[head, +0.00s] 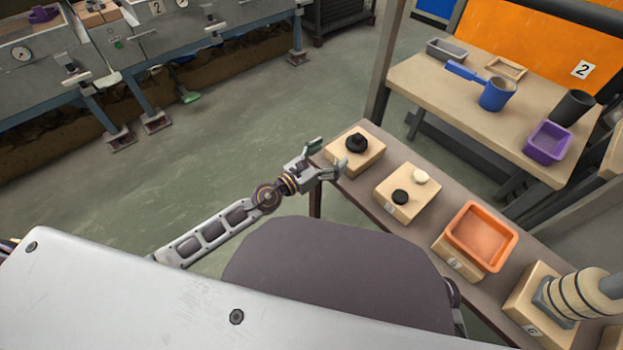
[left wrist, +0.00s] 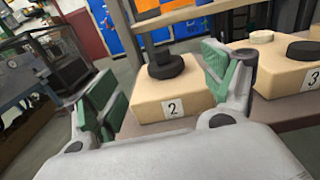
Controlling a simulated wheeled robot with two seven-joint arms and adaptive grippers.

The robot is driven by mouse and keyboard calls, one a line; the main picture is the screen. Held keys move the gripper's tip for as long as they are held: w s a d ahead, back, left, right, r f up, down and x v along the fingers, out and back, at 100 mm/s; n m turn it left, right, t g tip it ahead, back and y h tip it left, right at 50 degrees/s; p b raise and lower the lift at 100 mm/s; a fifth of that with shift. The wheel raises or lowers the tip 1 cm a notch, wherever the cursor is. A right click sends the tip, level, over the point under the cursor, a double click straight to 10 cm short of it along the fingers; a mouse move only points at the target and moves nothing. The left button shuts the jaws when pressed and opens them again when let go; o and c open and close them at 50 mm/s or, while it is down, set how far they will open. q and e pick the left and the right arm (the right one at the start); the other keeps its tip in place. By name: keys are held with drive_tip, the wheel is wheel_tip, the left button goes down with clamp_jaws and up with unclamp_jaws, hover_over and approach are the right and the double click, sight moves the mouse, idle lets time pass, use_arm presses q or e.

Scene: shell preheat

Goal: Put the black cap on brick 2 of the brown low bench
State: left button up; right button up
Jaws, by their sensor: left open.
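A black cap-like piece (head: 356,143), a broad round base with a narrower knob, sits upright on brick 2 (head: 364,160) at the far left end of the brown low bench (head: 352,186). In the left wrist view the black piece (left wrist: 164,66) stands on the pale brick marked 2 (left wrist: 150,100). My left gripper (head: 332,156) is open and empty, just left of brick 2. In the left wrist view its green-padded fingers (left wrist: 158,70) spread to either side of the black piece, without visible contact. My right gripper is not in view.
Brick 3 (head: 407,208) holds a flat black disc (head: 400,197) and a cream disc (head: 420,176). An orange tray (head: 478,236) and a banded pale cylinder (head: 575,295) stand farther along. A table (head: 440,95) with a blue pan (head: 497,95) is behind.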

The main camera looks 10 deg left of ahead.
use_arm(q)
drive_tip(key=s+a+f+n+g+y, duration=0.1)
drive_tip(key=s+a+f+n+y, duration=0.3)
drive_tip(key=n, duration=1)
drive_tip(key=s+a+f+n+g+y, duration=0.1)
drive_tip(key=s+a+f+n+y, duration=0.35)
drive_tip(key=n, duration=1.05)
drive_tip(key=s+d+f+n+g+h, duration=0.1)
drive_tip(key=s+d+f+n+g, duration=0.1)
drive_tip(key=s+f+n+g, duration=0.5)
drive_tip(key=s+f+n, duration=0.1)
drive_tip(key=s+n, duration=0.3)
drive_tip(key=s, duration=0.3)
drive_tip(key=shift+s+f+n, duration=0.15)
drive_tip(key=shift+f+n, duration=0.15)
drive_tip(key=shift+f, duration=0.1)
drive_tip(key=shift+h, duration=0.25)
